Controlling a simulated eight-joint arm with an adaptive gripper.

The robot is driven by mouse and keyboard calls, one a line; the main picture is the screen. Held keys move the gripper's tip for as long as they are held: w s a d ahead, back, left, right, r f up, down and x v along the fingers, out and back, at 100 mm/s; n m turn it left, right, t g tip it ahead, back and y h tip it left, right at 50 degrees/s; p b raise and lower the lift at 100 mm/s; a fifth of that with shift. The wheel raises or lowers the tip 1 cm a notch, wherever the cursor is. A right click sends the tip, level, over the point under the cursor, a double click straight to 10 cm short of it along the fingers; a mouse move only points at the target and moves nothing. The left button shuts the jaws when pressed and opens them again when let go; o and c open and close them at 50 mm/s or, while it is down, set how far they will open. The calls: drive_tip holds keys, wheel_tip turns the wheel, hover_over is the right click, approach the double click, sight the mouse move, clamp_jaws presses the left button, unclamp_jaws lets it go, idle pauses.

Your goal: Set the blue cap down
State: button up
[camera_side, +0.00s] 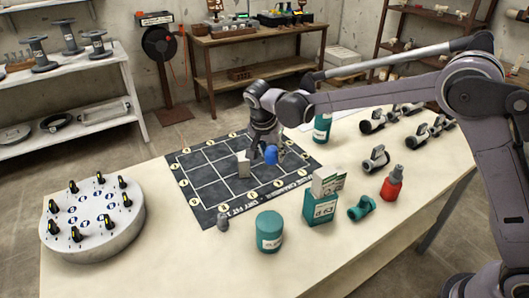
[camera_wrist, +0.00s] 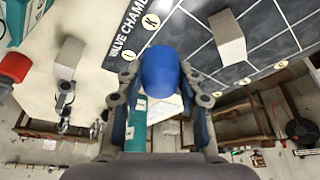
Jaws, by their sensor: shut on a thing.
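The blue cap (camera_side: 271,155) is between the fingers of my gripper (camera_side: 264,148), low over the dark gridded mat (camera_side: 205,190) on the table. In the wrist view the cap (camera_wrist: 158,70) shows rounded and blue between the two fingers of my gripper (camera_wrist: 160,99), near the mat's lettered edge (camera_wrist: 125,42). My gripper is shut on it. Whether the cap's underside touches the mat cannot be told. A pale block (camera_side: 243,164) stands on the mat just left of my gripper; it also shows in the wrist view (camera_wrist: 229,38).
Teal canister (camera_side: 269,232), boxes (camera_side: 320,206), a teal fitting (camera_side: 361,208) and a red bottle (camera_side: 392,183) stand in front and right of the mat. A round white stand (camera_side: 95,230) with several black-and-yellow pieces is left.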

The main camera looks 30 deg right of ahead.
drive_tip(key=s+a+n+t+y, duration=0.1)
drive_tip(key=s+a+n, duration=0.15)
drive_tip(key=a, duration=0.55)
drive_tip(key=s+a+n, duration=0.2)
drive_tip(key=s+a, duration=0.1)
drive_tip(key=a, duration=0.5)
drive_tip(key=n+t+y, duration=0.1)
drive_tip(key=n, duration=0.3)
hover_over(171, 288)
drive_tip(key=s, duration=0.1)
wheel_tip(171, 288, down, 6)
drive_tip(key=shift+s+f, duration=0.1)
drive_tip(key=shift+s, duration=0.05)
drive_tip(key=shift+s+a+f, duration=0.1)
drive_tip(key=shift+a+f, duration=0.1)
drive_tip(key=shift+a, duration=0.1)
drive_tip(key=shift+f+y, duration=0.3)
drive_tip(key=shift+f, duration=1.65)
drive_tip(key=shift+f, duration=0.1)
drive_tip(key=o, duration=0.8)
drive_tip(key=shift+o, duration=0.2)
